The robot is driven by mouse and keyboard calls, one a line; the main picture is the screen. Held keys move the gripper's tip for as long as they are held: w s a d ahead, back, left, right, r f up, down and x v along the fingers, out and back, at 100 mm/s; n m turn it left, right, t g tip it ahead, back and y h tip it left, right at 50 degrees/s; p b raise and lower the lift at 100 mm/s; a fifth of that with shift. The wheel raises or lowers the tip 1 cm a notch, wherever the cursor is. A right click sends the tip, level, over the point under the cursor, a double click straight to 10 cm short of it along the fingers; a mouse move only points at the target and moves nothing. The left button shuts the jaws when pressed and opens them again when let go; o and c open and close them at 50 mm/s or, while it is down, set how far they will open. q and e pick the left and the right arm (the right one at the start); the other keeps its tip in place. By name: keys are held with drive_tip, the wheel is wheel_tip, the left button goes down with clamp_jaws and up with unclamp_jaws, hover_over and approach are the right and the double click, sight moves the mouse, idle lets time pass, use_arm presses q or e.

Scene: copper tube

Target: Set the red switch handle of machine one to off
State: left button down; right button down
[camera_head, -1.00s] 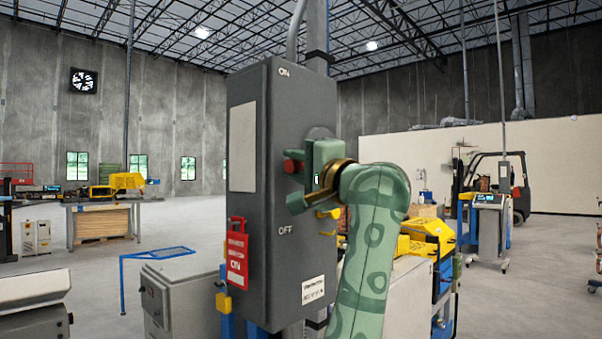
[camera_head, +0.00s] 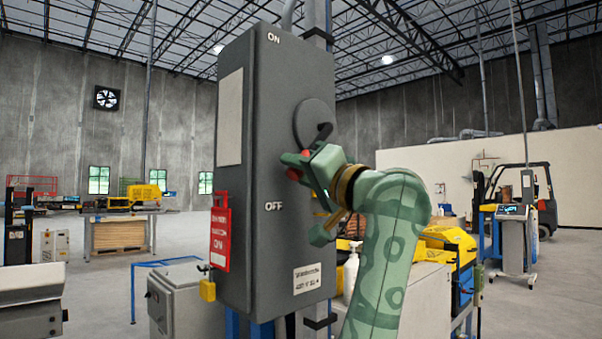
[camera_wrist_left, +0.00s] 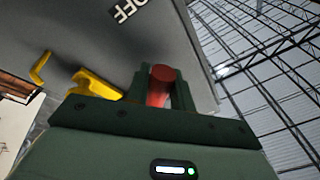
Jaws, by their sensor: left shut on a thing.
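The grey switch box of machine one (camera_head: 240,215) stands upright in front of me, with ON printed at the top and OFF lower down. Its round pivot disc (camera_head: 312,118) and a dark lever arm (camera_head: 324,132) show on the right side face. The red switch handle (camera_head: 293,174) is mostly hidden by my left gripper (camera_head: 308,165), which is shut on it below the disc and above the OFF level. In the left wrist view the red handle (camera_wrist_left: 160,85) sits between both fingers, with the OFF label above. My right gripper is not in view.
A red tag (camera_head: 220,235) with a yellow padlock (camera_head: 207,290) hangs at the box's left edge. A white pump bottle (camera_head: 351,270) stands behind my left arm. Yellow machinery (camera_head: 450,240) and a forklift (camera_head: 525,195) are at the right. Open floor lies between.

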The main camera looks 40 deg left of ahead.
use_arm(q)
drive_tip(key=shift+w+f, duration=0.1)
drive_tip(key=shift+f, duration=0.05)
drive_tip(key=c, duration=1.2)
unclamp_jaws()
drive_tip(key=shift+c, duration=0.2)
drive_tip(key=v, duration=1.6)
drive_tip(key=shift+d, duration=0.25)
